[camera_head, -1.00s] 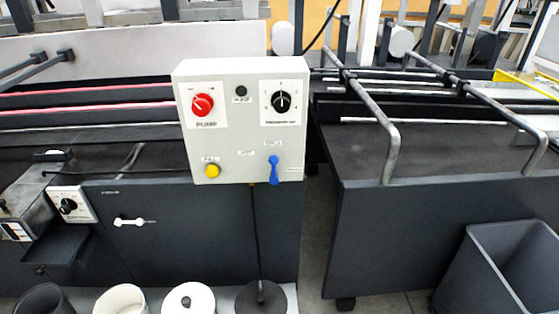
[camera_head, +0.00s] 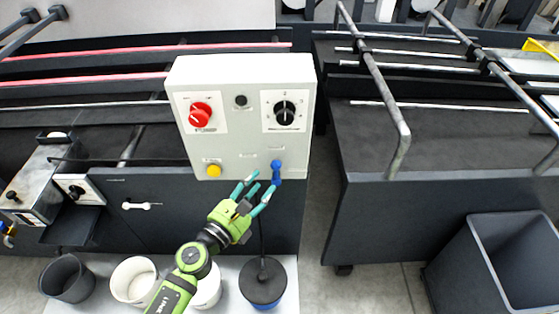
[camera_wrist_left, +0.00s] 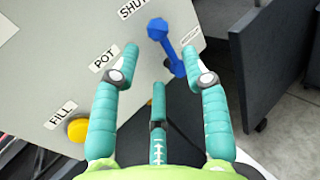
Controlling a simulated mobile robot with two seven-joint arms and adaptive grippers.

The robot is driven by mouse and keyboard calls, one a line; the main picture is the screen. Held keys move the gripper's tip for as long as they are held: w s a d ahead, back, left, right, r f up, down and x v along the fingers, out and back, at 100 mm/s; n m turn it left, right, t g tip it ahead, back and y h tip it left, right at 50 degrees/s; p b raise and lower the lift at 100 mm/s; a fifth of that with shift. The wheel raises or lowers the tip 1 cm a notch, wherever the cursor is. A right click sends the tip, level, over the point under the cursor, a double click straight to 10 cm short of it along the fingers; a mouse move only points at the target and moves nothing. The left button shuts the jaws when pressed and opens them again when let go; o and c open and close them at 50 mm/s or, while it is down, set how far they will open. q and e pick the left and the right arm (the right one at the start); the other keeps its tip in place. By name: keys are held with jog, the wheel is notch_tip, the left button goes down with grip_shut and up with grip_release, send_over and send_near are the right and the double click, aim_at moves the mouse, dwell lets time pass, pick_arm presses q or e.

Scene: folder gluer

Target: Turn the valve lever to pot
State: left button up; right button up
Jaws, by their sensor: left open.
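The blue valve lever (camera_head: 277,171) is on the lower right front of the pale control box (camera_head: 240,112); its arm points down. My left gripper (camera_head: 256,187), green with teal fingers, is open just below and left of it. In the left wrist view the lever (camera_wrist_left: 166,46) shows between the spread fingertips (camera_wrist_left: 161,62), its free end closer to the right finger; I cannot tell whether they touch. The "POT" label (camera_wrist_left: 103,58) is left of the left fingertip and the "SHUT" label (camera_wrist_left: 133,9) is above. My right gripper is not in view.
A yellow button (camera_head: 214,171), a red pump knob (camera_head: 201,115) and a black pressure knob (camera_head: 285,112) share the box. Several pots stand below, including a white one (camera_head: 133,281). A grey bin (camera_head: 490,265) stands at right.

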aim_at(271, 173)
pick_arm(q)
jog(key=x, duration=0.6)
jog(key=shift+f, duration=0.1)
grip_shut()
